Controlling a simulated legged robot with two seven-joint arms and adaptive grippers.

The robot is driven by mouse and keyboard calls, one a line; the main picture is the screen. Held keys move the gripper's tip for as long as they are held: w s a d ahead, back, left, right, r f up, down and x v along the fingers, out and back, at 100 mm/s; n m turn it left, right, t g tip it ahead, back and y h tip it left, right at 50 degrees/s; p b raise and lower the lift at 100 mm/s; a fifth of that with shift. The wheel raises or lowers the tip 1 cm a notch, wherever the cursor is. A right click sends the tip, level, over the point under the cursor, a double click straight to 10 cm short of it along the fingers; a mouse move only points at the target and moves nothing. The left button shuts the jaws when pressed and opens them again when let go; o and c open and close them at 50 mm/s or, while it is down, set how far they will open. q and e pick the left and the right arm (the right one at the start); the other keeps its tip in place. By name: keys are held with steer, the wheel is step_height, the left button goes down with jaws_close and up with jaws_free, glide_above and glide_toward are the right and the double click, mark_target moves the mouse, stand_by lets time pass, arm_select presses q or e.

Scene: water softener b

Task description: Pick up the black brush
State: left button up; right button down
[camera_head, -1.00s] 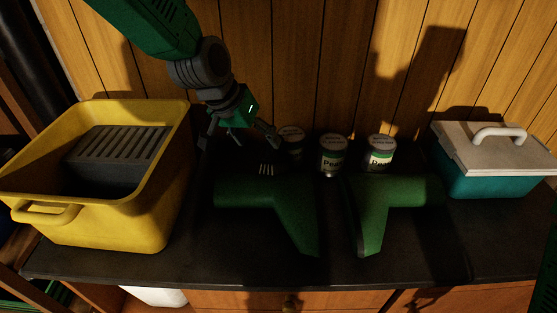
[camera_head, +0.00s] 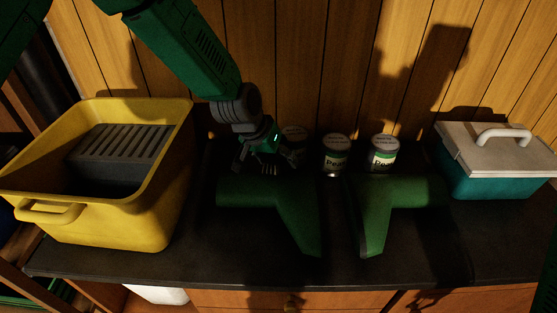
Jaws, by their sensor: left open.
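I cannot make out a black brush clearly against the dark countertop (camera_head: 195,240). A small item with pale prongs (camera_head: 270,170) lies under my left gripper, and its dark part cannot be told from the counter; I cannot tell whether it is the brush. My left gripper (camera_head: 262,163) is open and points down at this item, with its fingers spread to either side, and no held thing shows. I cannot tell whether it touches anything. My right gripper is not in view.
A yellow tub (camera_head: 150,205) with a grey slatted block (camera_head: 120,148) stands left. Several cans, such as the middle one (camera_head: 336,158), stand behind two green drill-shaped items (camera_head: 292,215) (camera_head: 380,215). A teal box (camera_head: 495,180) with a pale lid stands right.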

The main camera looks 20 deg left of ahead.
arm_select(q)
steer(key=shift+a, duration=0.1)
steer(key=c, duration=1.3)
steer(key=shift+r, duration=0.1)
